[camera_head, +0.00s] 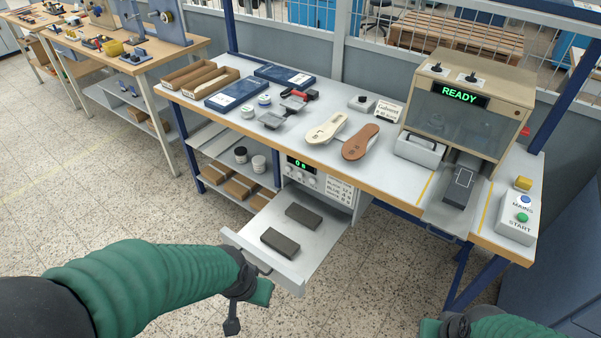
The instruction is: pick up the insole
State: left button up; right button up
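Two insole-shaped pieces lie flat side by side on the workbench, a cream insole (326,128) and a brown insole (360,142) to its right. Both are fully visible, and neither gripper touches them. My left gripper (247,306) is low in front of the bench, beside the front of the pulled-out drawer. Its fingers look spread, with nothing seen between them. My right gripper (445,327) is at the bottom edge, partly cut off, so its fingers cannot be read.
The open drawer (325,249) holds two dark blocks and juts out below the bench top (292,152). A stamping machine (472,90) reading READY stands right of the insoles, with a button box (517,219) beside it. Trays, blue folders and jars lie left.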

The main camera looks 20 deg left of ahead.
aim_at(322, 133)
jog(key=i+j+z, duration=0.1)
jog(key=j, duration=0.25)
jog(key=i+j, duration=0.25)
jog(key=j, duration=0.15)
jog(key=i+j+z, duration=0.15)
jog(key=j, duration=0.2)
